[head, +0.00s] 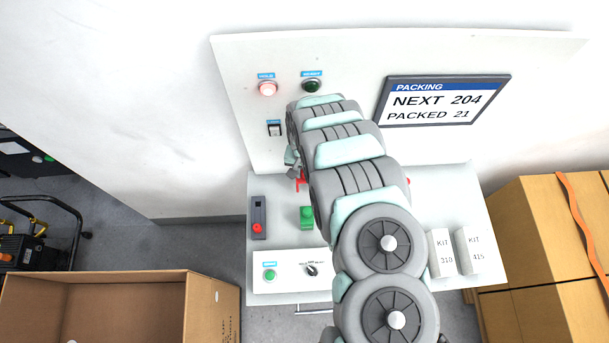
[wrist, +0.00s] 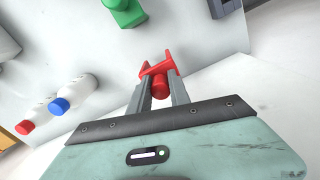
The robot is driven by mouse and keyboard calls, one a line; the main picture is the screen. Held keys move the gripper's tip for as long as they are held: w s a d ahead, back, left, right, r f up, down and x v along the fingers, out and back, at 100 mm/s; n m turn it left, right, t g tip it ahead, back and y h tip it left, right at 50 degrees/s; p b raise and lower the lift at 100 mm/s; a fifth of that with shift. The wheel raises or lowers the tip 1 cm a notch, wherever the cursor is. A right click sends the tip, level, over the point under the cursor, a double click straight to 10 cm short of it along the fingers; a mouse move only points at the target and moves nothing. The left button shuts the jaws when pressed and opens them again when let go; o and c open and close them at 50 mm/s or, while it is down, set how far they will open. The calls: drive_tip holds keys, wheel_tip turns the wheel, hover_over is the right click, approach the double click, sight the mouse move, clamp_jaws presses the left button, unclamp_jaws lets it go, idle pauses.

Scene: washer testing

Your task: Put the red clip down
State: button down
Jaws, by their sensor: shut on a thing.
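My gripper (wrist: 158,88) is shut on the red clip (wrist: 157,73), which sticks out past the fingertips in the wrist view. In the head view a bit of the red clip (head: 300,184) shows at the left side of my arm, over the white table. Whether the clip touches the table or hangs above it, I cannot tell. A green clip (head: 306,217) stands on the table close in front of it. The green clip also shows at the top of the wrist view (wrist: 125,12).
A grey box with a red knob (head: 258,219) lies at the table's left. White boxes KIT 310 (head: 441,252) and KIT 415 (head: 470,250) stand at the right. A control panel (head: 290,271) lines the front. White bottles with blue (wrist: 60,106) and red (wrist: 25,127) caps show in the wrist view.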

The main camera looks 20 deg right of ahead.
wheel_tip(320, 180, down, 2)
drive_tip(key=shift+a, duration=0.1)
drive_tip(key=shift+f, duration=0.35)
drive_tip(key=shift+f, duration=0.15)
drive_tip(key=c, duration=1.2)
unclamp_jaws()
